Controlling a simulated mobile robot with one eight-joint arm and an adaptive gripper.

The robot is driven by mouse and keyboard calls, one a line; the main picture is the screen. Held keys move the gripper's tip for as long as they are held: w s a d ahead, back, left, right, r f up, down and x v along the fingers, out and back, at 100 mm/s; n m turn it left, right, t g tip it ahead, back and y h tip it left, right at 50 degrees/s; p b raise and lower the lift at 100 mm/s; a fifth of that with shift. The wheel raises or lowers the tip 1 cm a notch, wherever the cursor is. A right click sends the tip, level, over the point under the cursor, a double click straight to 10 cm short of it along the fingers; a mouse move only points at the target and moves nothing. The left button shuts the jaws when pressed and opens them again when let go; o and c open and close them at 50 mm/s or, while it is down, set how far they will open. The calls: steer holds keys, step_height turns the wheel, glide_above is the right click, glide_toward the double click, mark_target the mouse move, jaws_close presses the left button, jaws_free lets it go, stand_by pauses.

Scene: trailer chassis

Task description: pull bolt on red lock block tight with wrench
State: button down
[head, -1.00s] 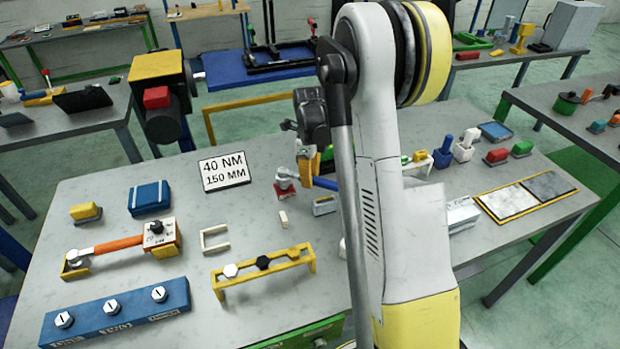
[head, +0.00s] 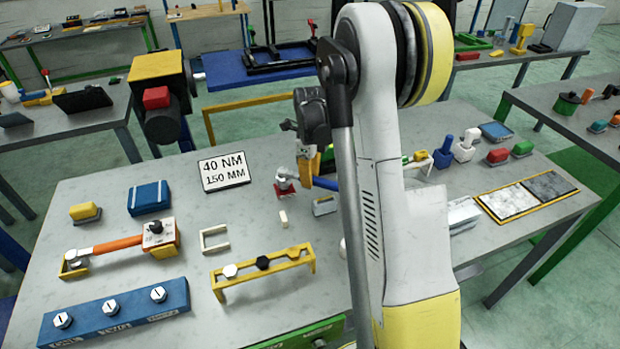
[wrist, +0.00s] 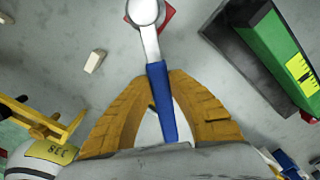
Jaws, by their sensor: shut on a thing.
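My gripper (wrist: 160,84) is shut on the blue handle of a wrench (wrist: 162,105); the handle lies between the yellow fingers. The wrench's grey shaft runs up the wrist view to a round head at the top edge. The red lock block (wrist: 167,16) shows only in part beside and under that head. In the head view the red lock block (head: 284,186) stands on the grey table, with my gripper (head: 312,170) just right of it and the blue handle (head: 326,184) low over the table. The bolt is hidden, and I cannot tell how the head sits on it.
A sign (head: 225,171) reading 40 NM, 150 MM stands behind and left. A small pale block (head: 283,217) and a yellow bolt rack (head: 265,273) are in front. A green-topped thing in a dark tray (wrist: 270,50) lies right in the wrist view.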

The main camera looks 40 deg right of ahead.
steer(key=shift+f+b, duration=0.6)
steer(key=shift+f, duration=0.15)
stand_by(0.6)
steer(key=c, duration=1.8)
jaws_free()
jaws_close()
